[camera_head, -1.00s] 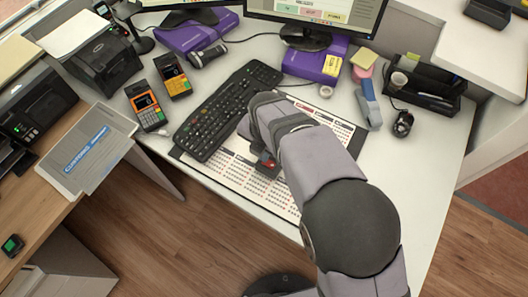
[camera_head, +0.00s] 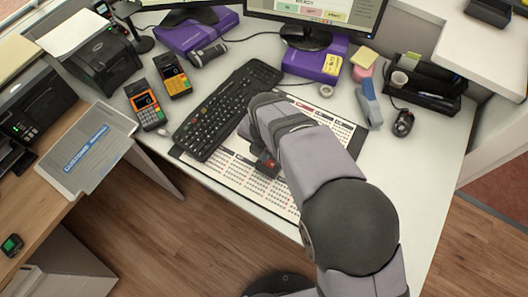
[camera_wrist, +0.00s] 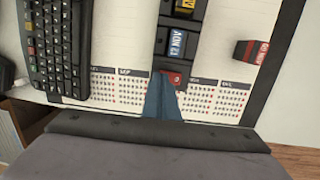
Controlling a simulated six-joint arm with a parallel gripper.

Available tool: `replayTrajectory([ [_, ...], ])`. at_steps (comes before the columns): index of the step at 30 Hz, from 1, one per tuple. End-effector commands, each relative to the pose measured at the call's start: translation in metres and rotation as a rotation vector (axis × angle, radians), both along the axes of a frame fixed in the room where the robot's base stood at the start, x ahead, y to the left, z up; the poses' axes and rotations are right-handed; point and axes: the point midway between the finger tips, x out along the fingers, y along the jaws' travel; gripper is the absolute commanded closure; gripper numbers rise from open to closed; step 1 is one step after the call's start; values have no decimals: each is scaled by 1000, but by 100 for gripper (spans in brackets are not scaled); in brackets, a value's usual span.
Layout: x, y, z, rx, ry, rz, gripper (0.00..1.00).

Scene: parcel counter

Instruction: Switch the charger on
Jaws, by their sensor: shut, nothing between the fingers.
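The charger (camera_wrist: 175,57) is a dark, narrow unit lying on the calendar desk mat. It holds blocks with blue and yellow labels, and a red switch (camera_wrist: 173,79) sits at its near end. In the head view only a small part of the charger (camera_head: 262,160) shows beside my arm, which hides the rest. My gripper (camera_wrist: 163,80) is shut and empty, its blue-grey fingertips right at the red switch. I cannot tell whether they touch it or which way the switch is set. In the head view the fingertips are hidden behind my arm.
A black keyboard (camera_head: 225,110) lies left of the charger. A red and black block (camera_wrist: 250,52) lies to its right on the calendar mat (camera_wrist: 215,88). Card terminals (camera_head: 146,106) stand further left, and a mouse (camera_head: 403,123) and black organiser (camera_head: 425,90) at right.

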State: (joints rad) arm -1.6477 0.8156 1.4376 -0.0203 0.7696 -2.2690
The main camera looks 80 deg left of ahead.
Motion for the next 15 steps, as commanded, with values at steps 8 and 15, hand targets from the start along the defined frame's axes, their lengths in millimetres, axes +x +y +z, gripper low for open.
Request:
replayTrajectory([
  [8, 0, 0, -4, 0, 0, 0, 100],
  [15, 0, 0, -6, 0, 0, 0, 100],
])
